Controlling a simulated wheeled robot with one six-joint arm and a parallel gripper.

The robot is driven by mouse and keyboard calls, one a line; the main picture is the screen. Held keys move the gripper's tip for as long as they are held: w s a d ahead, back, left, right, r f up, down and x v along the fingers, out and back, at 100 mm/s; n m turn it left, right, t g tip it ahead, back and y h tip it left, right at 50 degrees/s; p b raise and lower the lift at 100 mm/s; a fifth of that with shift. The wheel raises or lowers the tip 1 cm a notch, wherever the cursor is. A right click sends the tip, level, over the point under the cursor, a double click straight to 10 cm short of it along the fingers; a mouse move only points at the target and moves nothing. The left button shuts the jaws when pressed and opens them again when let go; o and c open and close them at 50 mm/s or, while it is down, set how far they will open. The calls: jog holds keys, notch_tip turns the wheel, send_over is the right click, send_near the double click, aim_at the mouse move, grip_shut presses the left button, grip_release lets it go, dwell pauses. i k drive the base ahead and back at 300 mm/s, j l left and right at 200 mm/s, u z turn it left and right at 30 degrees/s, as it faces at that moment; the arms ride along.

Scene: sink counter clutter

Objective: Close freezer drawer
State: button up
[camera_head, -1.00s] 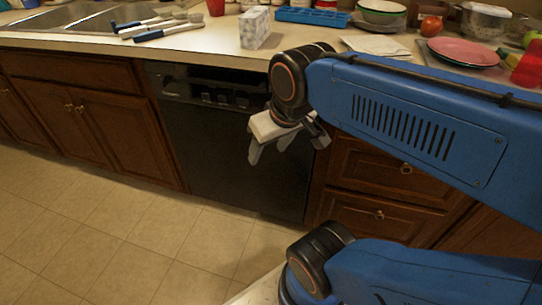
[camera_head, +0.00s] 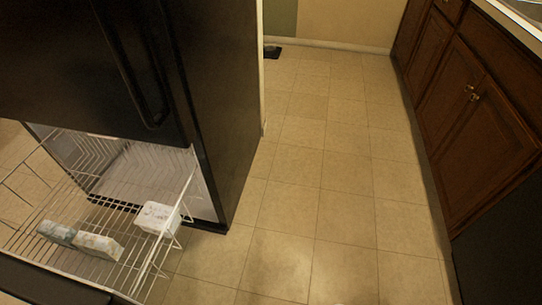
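The freezer drawer is pulled out at the lower left. Its white wire basket (camera_head: 165,235) sticks out from under the black fridge (camera_head: 220,90), and its black front panel (camera_head: 40,285) runs along the bottom left edge, partly cut off. A white box (camera_head: 157,217) sits at the basket's right side. A pale packet (camera_head: 98,245) and a grey-blue packet (camera_head: 57,232) lie near the front panel. The fridge's upper door with its long black handle (camera_head: 140,75) is shut. My gripper is not in view.
Tiled floor (camera_head: 320,180) is clear between the fridge and the brown cabinets (camera_head: 480,120) on the right. A counter edge (camera_head: 510,30) and part of a dark appliance (camera_head: 500,250) show at the right. A small dark object (camera_head: 272,52) lies by the far wall.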

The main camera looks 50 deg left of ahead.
aim_at(32, 282)
jog(key=u, duration=3.75)
jog(key=k+j+z, duration=0.1)
